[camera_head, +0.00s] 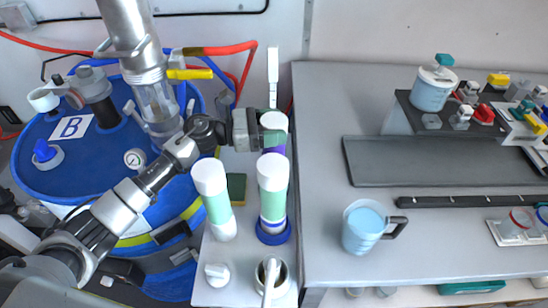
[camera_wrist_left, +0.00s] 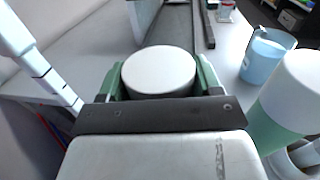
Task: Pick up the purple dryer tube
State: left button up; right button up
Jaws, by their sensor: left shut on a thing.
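The purple dryer tube (camera_head: 274,150) stands upright at the back of the narrow white shelf, with a white cap, a green body and a purple band. My left gripper (camera_head: 262,131) reaches it from the left and is shut around its upper part, just below the cap. In the left wrist view the round white cap (camera_wrist_left: 158,70) sits between the green finger pads. The tube's lower end is hidden in the head view, so I cannot tell whether it is lifted. My right gripper is not in view.
Two similar white-and-green tubes (camera_head: 214,198) (camera_head: 272,190) stand close in front. A pale blue mug (camera_head: 364,228) is on the grey table to the right. A blue drum (camera_head: 95,160) with fittings lies under my left arm. The table's near left part is clear.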

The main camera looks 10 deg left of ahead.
pick_arm(q)
jog(key=shift+r, duration=0.1)
jog(key=shift+r, duration=0.45)
notch_tip(320, 180, up, 17)
jog(key=b, duration=0.2)
jog(key=shift+b, duration=0.3)
jog(key=shift+a, duration=0.15)
